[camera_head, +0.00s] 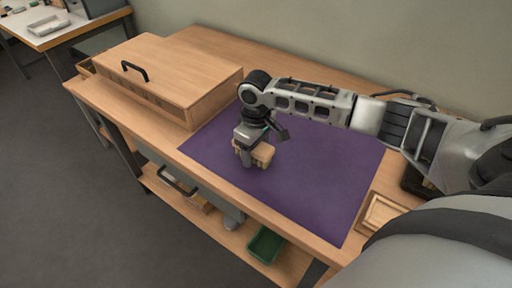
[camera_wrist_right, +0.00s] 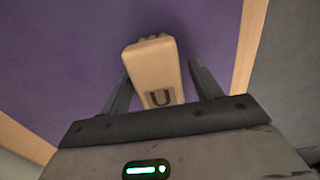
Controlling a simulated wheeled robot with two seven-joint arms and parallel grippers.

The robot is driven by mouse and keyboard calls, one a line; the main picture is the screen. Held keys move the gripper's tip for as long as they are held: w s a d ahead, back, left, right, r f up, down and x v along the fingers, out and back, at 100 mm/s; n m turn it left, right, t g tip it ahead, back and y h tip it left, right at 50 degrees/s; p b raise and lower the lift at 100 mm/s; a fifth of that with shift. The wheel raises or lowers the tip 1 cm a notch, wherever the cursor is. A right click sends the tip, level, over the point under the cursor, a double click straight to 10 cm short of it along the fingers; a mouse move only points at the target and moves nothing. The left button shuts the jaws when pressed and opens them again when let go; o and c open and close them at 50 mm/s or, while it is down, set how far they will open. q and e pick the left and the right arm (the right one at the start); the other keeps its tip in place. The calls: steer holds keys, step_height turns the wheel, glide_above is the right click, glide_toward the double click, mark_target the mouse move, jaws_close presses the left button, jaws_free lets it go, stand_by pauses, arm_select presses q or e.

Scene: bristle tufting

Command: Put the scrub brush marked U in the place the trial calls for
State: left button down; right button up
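The scrub brush (camera_wrist_right: 152,70) is a pale wooden block with a dark U on its near end, seen in the right wrist view. Small bumps show along its far end. It lies between the two fingers of my right gripper (camera_wrist_right: 160,75): its left side meets or overlaps the left finger, and a narrow gap shows at the right finger. In the head view the brush (camera_head: 263,153) is under my right gripper (camera_head: 254,156), over the purple mat (camera_head: 315,180). I cannot tell whether it rests on the mat. My left gripper is out of view.
A wooden box with a black handle (camera_head: 155,75) stands on the bench left of the mat. A small wooden tray (camera_head: 371,228) lies at the mat's right, near a dark object. A green bin (camera_head: 267,245) sits on the lower shelf. Most of the mat is clear.

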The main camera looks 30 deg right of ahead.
steer(key=shift+r, duration=0.1)
step_height(320, 180, up, 12)
stand_by(0.6)
stand_by(0.4)
